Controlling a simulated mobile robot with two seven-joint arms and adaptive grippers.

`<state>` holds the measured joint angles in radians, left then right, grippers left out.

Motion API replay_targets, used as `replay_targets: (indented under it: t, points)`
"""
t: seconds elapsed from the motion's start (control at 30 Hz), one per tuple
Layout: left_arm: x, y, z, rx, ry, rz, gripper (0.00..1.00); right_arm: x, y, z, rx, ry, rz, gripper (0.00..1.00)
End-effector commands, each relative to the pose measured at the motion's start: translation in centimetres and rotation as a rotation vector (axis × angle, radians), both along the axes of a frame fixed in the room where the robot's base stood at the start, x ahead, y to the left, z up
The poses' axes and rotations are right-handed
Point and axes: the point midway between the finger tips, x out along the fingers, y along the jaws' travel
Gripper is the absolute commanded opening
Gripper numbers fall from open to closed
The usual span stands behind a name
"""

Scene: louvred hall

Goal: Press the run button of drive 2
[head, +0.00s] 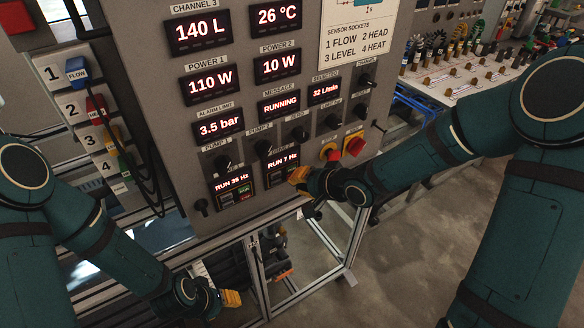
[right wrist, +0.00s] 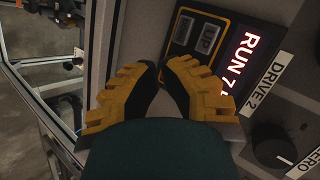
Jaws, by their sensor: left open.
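Drive 2 (head: 283,165) is a small dark unit low on the grey panel, its display lit "RUN 7 Hz". In the right wrist view its display (right wrist: 242,62) reads "RUN 7", with the rest cut off by my finger. Two grey keys (right wrist: 208,38) show beside it, one marked "UP". I cannot make out the run button; my finger covers part of the unit. My right gripper (right wrist: 160,67) looks shut and empty, fingertips just in front of the drive's lower edge; contact is unclear. It also shows in the head view (head: 297,175). My left gripper (head: 231,298) is open, low and away from the panel.
Drive 1 (head: 233,185) beside it reads "RUN 35 Hz" and has a green key. A black knob (right wrist: 272,146) sits near the DRIVE 2 label. A red-and-yellow switch (head: 354,145) is right of my right gripper. The panel stands on a metal frame (head: 300,262).

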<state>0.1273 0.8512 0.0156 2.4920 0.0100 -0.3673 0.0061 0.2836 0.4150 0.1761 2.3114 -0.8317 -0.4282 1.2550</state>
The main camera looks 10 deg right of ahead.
Motion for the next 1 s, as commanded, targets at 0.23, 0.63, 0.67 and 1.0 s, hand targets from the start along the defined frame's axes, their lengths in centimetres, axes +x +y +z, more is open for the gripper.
replay_targets:
  t: [0.23, 0.63, 0.67, 1.0]
  points:
    - [0.0, 0.0, 0.1, 0.0, 0.0, 0.0, 0.47, -0.3, -0.1, 0.0, 0.0, -0.001, 0.001, 0.0]
    - [0.0, 0.0, 0.7, 0.0, 0.0, 0.0, 0.47, -2.2, -0.9, 0.1, 0.0, 0.001, -0.002, 0.0]
    - [0.0, 0.0, 0.7, 0.0, 0.0, 0.0, 0.47, -2.5, -1.0, 0.1, 0.0, 0.001, -0.002, 0.0]
    - [0.0, 0.0, 1.4, 0.0, 0.0, 0.0, 0.47, -4.9, -1.8, 0.1, -0.001, -0.001, 0.0, 0.0]
